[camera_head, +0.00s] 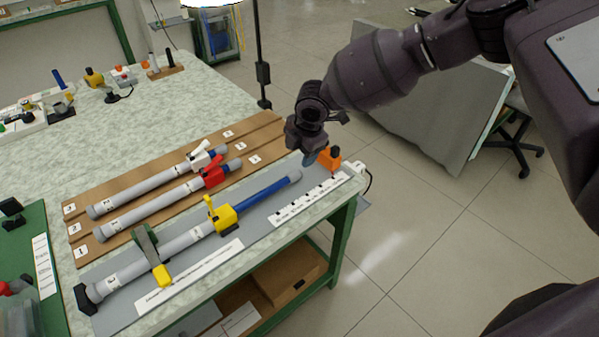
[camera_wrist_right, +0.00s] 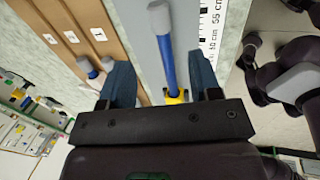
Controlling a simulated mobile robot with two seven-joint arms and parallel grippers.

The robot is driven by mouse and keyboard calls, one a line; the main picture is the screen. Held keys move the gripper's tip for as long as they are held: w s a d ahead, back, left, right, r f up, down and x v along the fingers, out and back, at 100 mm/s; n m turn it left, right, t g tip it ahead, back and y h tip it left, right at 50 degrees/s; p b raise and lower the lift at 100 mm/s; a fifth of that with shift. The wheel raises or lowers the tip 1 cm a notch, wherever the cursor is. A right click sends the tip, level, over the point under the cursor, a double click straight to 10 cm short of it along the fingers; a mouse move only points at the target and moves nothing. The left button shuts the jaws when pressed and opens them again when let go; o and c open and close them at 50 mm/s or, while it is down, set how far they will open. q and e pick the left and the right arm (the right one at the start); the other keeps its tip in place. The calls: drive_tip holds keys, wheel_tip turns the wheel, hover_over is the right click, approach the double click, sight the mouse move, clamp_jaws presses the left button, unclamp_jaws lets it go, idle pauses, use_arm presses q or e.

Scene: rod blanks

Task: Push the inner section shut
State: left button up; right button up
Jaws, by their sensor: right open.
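The nearest rod lies on a grey fixture plate (camera_head: 190,285), its grey outer tube (camera_head: 190,241) running to a black end stop (camera_head: 86,297). Its blue inner section (camera_head: 266,187) sticks out to the right, through a yellow clamp (camera_head: 223,216), and ends in a grey tip (camera_head: 295,177). My right gripper (camera_head: 309,156) is open just beyond that tip, pointing down. In the right wrist view, its two blue fingers (camera_wrist_right: 162,82) stand apart on either side of the blue section (camera_wrist_right: 167,65), with nothing held. My left gripper is not in view.
Two more grey rods, with a white clamp (camera_head: 201,157) and a red clamp (camera_head: 212,174), lie on a brown numbered board (camera_head: 85,190) behind. A yellow-ended strap (camera_head: 161,273) crosses the tube. An orange block (camera_head: 329,160) and printed scale (camera_head: 309,199) are close to my right gripper.

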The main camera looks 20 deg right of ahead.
sight(295, 173)
drive_tip(key=b+x, duration=0.2)
drive_tip(key=x, duration=0.7)
drive_tip(key=shift+f, duration=0.3)
drive_tip(key=shift+w+f, duration=0.2)
drive_tip(key=shift+f, duration=0.4)
drive_tip(key=shift+c, duration=0.9)
clamp_jaws()
